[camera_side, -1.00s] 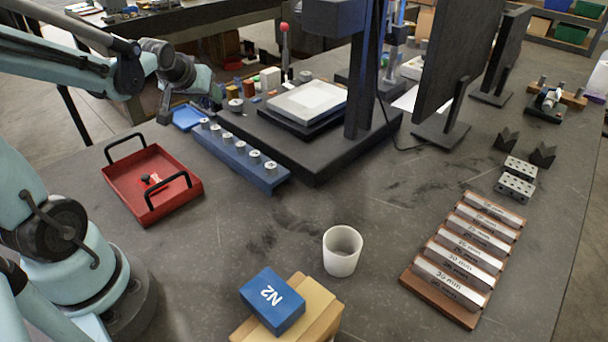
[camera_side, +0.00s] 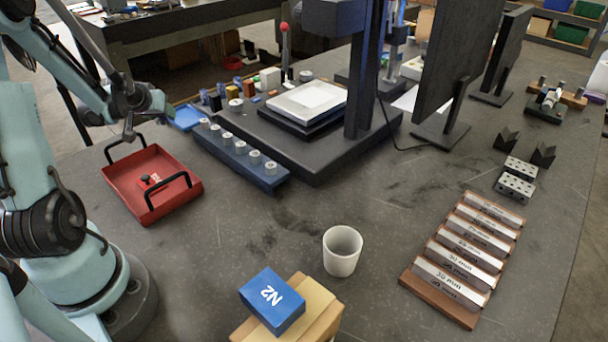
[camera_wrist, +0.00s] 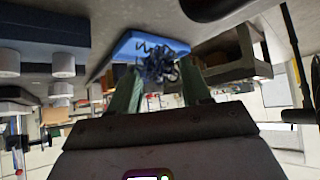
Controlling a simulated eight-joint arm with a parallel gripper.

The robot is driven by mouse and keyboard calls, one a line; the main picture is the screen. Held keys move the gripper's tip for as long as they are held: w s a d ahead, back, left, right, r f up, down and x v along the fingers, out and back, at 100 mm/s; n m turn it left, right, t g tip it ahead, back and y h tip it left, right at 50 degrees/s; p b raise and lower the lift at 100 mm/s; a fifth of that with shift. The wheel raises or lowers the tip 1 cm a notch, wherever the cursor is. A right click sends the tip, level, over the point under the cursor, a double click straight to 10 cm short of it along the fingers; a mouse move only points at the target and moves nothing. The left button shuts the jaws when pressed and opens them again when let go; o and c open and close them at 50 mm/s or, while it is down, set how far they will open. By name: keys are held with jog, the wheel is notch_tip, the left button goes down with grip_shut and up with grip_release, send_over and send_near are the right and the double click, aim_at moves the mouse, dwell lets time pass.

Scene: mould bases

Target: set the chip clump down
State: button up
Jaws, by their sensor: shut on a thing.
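My gripper (camera_wrist: 160,88) is shut on the chip clump (camera_wrist: 160,64), a tangle of dark curled metal swarf, held between two greenish fingers in the wrist view. Behind the clump lies a blue tray (camera_wrist: 124,46); I cannot tell whether they touch. In the side view my gripper (camera_side: 161,102) is at the upper left, just left of the blue tray (camera_side: 187,119) and above the back of the red tray. The clump is too small to make out there.
A white cup (camera_side: 342,262) and a blue N2 box (camera_side: 272,300) are in front. The middle of the bench is clear.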

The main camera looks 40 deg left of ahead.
aim_at(159, 125)
jog(key=shift+s+a+f, duration=0.1)
jog(key=shift+a+f, duration=0.2)
jog(key=shift+a, duration=0.05)
jog(key=shift+f, duration=1.9)
jog(key=o, duration=1.1)
jog(key=shift+f, duration=0.15)
